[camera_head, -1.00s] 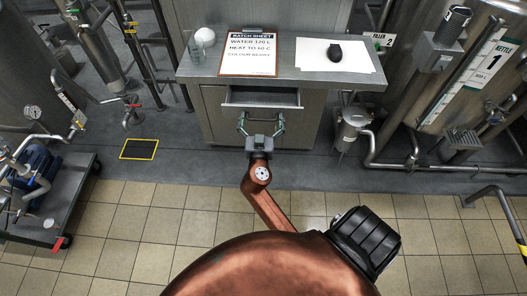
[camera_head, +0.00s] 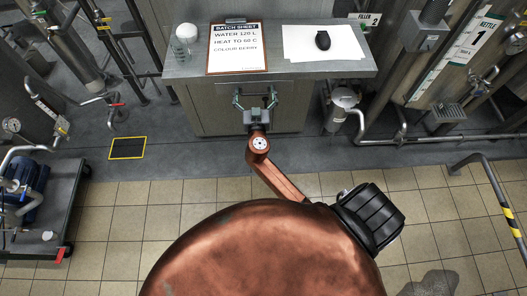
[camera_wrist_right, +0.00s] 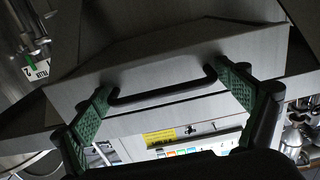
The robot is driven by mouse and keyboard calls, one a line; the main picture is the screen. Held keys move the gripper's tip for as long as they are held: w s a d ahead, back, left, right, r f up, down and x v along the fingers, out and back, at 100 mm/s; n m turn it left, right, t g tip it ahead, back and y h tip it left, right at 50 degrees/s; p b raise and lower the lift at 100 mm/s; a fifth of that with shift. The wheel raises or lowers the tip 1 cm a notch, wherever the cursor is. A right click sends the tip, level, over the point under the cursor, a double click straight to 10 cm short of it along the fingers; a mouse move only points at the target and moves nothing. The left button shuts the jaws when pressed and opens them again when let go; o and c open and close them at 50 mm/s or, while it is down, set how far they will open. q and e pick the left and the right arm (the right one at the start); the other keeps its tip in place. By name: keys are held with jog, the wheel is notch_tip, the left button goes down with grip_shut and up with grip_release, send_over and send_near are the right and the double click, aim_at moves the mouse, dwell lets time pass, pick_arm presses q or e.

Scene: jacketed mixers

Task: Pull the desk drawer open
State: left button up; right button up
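The grey desk (camera_head: 185,68) stands ahead of me, with its drawer (camera_wrist_right: 175,75) under the top. In the head view the drawer lies close under the desk edge, and no open inside shows. In the right wrist view a dark bar handle (camera_wrist_right: 160,94) crosses the drawer front. My right gripper (camera_head: 255,97) is at the drawer front. Its green-padded fingers (camera_wrist_right: 170,100) are spread wide, one beside each end of the handle. Whether the pads touch the handle is hard to tell. My left gripper is not in view.
On the desk are a batch sheet clipboard (camera_head: 237,48), a glass jar (camera_head: 188,38), and white paper (camera_head: 345,44) with a black object (camera_head: 322,40). A steel vessel (camera_head: 343,105) and pipes stand right of the desk. A wheeled pump cart (camera_head: 45,205) is at left. Tiled floor before the desk is clear.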

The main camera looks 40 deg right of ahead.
jog(key=shift+s+a+f+b, duration=0.3)
jog(key=shift+s+a+f, duration=0.05)
jog(key=shift+s+a, duration=0.1)
jog(key=b+v, duration=0.1)
jog(key=v, duration=0.6)
jog(key=s+f+n+g+y, duration=0.2)
jog(key=f, duration=1.4)
jog(key=s+a+f+n+g+y+b, duration=0.1)
jog(key=s+f+n+g+y, duration=0.1)
jog(key=f, duration=1.5)
jog(key=shift+a+n+g+y, duration=0.2)
jog(key=shift+n+g+y, duration=0.3)
jog(key=shift+n+y, duration=0.2)
